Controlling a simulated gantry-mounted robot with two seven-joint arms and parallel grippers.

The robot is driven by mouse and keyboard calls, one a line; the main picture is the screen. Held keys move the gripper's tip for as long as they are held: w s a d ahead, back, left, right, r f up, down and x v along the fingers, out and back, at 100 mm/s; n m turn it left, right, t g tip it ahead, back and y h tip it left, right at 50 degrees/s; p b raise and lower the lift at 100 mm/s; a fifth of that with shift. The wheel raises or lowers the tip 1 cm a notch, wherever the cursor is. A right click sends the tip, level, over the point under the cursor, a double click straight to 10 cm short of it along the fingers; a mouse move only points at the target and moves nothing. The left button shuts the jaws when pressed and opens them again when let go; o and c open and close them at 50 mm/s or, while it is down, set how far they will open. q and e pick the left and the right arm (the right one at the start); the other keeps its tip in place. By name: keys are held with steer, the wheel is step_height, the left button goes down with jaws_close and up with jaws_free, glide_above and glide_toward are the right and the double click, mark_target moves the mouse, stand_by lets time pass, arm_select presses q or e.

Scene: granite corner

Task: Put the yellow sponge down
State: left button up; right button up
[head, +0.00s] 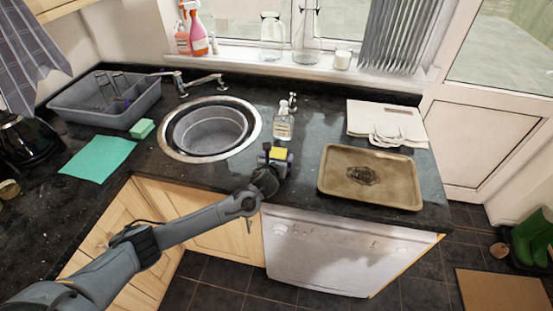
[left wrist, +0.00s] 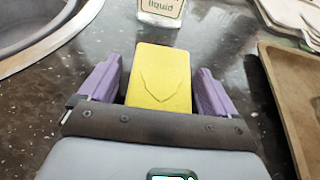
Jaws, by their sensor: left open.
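The yellow sponge (head: 278,153) is on the dark granite counter between the sink and the brown baking tray. In the left wrist view the sponge (left wrist: 160,78) lies between the two purple fingers, with a gap showing on each side. My left gripper (head: 277,158) is open around it; its fingers (left wrist: 155,90) also show in the left wrist view. The sponge looks to be resting on the counter, though its underside is hidden. My right gripper is not in view.
A soap bottle (head: 283,122) stands just behind the sponge. The round sink (head: 170,150) is to the left, the baking tray (head: 325,175) to the right, and white boards (head: 365,110) behind the tray. A green cloth (head: 98,157) lies at left.

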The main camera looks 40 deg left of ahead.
arm_select(q)
steer(key=shift+r, duration=0.2)
steer(key=v, duration=1.2)
